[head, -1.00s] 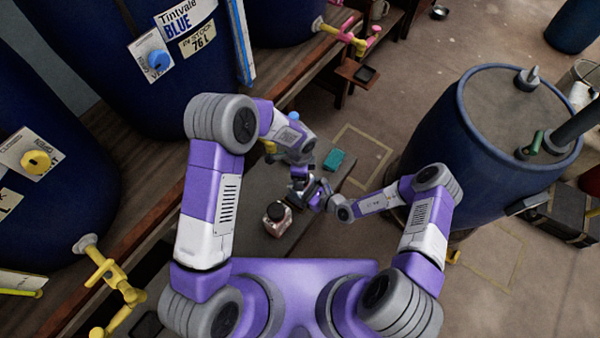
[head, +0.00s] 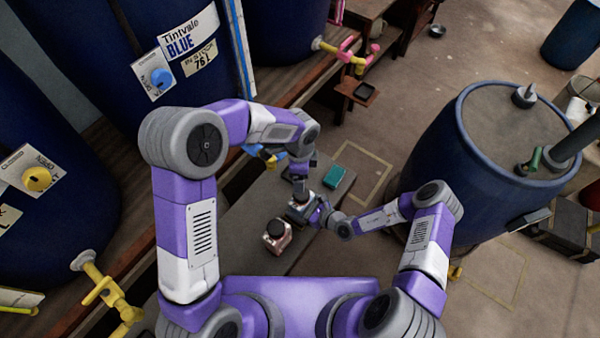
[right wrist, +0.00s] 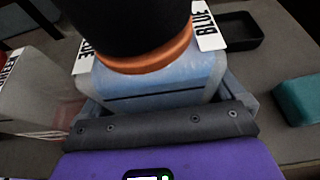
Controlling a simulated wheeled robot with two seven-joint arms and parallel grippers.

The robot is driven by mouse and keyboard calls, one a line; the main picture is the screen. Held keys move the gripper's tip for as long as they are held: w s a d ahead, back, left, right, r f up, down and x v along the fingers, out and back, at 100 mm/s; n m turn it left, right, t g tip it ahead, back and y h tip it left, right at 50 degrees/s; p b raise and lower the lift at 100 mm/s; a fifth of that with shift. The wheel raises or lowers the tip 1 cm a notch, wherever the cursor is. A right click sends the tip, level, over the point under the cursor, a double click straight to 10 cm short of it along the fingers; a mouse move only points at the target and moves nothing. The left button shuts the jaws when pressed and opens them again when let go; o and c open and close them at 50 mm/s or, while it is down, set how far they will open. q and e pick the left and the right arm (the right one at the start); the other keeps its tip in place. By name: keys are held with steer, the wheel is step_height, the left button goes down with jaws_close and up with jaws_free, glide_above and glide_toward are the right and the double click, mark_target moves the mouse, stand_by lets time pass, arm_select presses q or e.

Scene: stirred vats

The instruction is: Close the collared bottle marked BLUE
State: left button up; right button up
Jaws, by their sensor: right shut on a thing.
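The collared bottle marked BLUE (right wrist: 150,88) has a pale blue body, an orange collar (right wrist: 150,55) and white BLUE labels. A wide black part (right wrist: 120,20) stands above the collar; its top is cut off in the right wrist view. My right gripper (right wrist: 165,98) is shut around the bottle's body; in the head view the right gripper (head: 322,214) is at the bench. My left gripper (head: 299,188) points down over the bottle, close to my right gripper. Its fingertips are too small and hidden to read, and I cannot tell whether it touches the bottle.
A pinkish bottle with a dark top (head: 277,236) stands close by on the grey bench (head: 240,222). A teal box (head: 334,177) lies beyond. A black tray (right wrist: 232,30) shows in the right wrist view. Large blue vats (head: 90,50) stand left, and a blue barrel (head: 450,150) stands right.

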mark_target(308, 208)
steer(key=o, duration=1.1)
steer(key=p+v, duration=0.2)
steer(key=v, duration=0.4)
steer(key=shift+s+d+r, duration=0.15)
steer(key=shift+d+r, duration=0.05)
steer(key=shift+d, duration=0.05)
steer(key=shift+s+d+r, duration=0.1)
steer(key=shift+s+d, duration=0.2)
steer(key=shift+d, duration=0.05)
